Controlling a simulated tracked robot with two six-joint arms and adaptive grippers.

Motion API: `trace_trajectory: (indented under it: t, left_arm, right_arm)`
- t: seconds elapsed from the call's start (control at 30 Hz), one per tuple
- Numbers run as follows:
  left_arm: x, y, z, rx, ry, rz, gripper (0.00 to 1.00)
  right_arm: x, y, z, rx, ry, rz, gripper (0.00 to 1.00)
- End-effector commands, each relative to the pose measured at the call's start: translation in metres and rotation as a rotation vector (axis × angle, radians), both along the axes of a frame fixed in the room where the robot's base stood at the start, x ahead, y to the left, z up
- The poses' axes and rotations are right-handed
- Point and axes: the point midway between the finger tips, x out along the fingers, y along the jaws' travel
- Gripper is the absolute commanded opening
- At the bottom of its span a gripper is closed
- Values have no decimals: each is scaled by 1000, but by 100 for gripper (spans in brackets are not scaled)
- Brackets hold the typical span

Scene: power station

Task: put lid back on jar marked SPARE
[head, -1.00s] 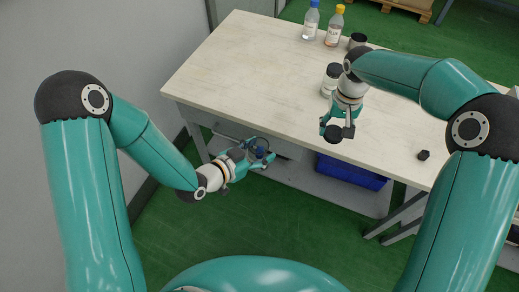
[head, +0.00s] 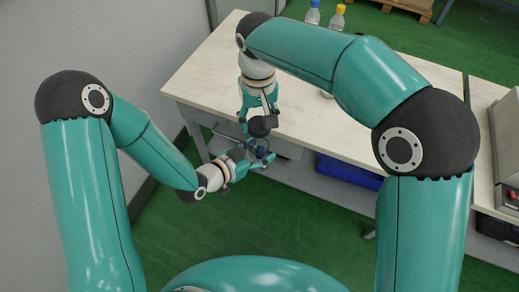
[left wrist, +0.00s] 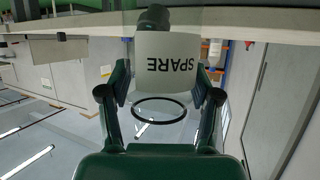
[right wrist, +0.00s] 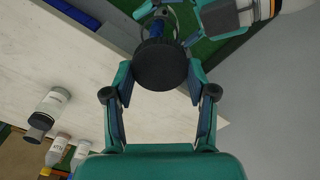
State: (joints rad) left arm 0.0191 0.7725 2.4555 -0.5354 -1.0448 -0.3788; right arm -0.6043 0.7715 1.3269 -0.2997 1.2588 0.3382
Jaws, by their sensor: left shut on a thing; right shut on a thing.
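The jar marked SPARE (left wrist: 168,65) is clear, with a white label that reads upside down in the left wrist view. My left gripper (head: 262,153) is shut on it, in front of the table's near edge. The jar's open round rim (left wrist: 160,107) shows between the fingers. My right gripper (right wrist: 160,92) is shut on a round black lid (right wrist: 160,65), which also shows in the head view (head: 262,127). The lid is apart from the rim, close to the jar on the table side. In the right wrist view the lid partly hides the jar.
The pale wooden table (head: 205,72) is clear on its left. Bottles with a blue cap (head: 313,14) and a yellow cap (head: 338,18) stand at its back, partly behind my right arm. A white-labelled jar (right wrist: 54,100) also stands there. A blue bin (head: 345,173) sits below.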

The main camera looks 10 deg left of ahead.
Motion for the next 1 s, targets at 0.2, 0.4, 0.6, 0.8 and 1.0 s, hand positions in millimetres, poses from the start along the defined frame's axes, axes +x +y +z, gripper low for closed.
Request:
trace_trajectory:
  t: [0.2, 0.4, 0.6, 0.8, 1.0]
  left_arm:
    - [0, 0, 0, 0, -1, 0, 0]
    - [0, 0, 1, 0, -1, 0, 0]
    - [0, 0, 1, 0, -1, 0, 0]
    - [0, 0, 1, 0, -1, 0, 0]
    - [0, 0, 1, 0, -1, 0, 0]
  right_arm:
    - [0, -1, -2, 0, 1, -1, 43]
    - [0, -1, -16, -2, 1, -2, 43]
    - [0, -1, -33, -2, 1, -2, 43]
    - [0, -1, -40, -1, 1, -2, 43]
    - [0, -1, -41, -1, 0, -2, 43]
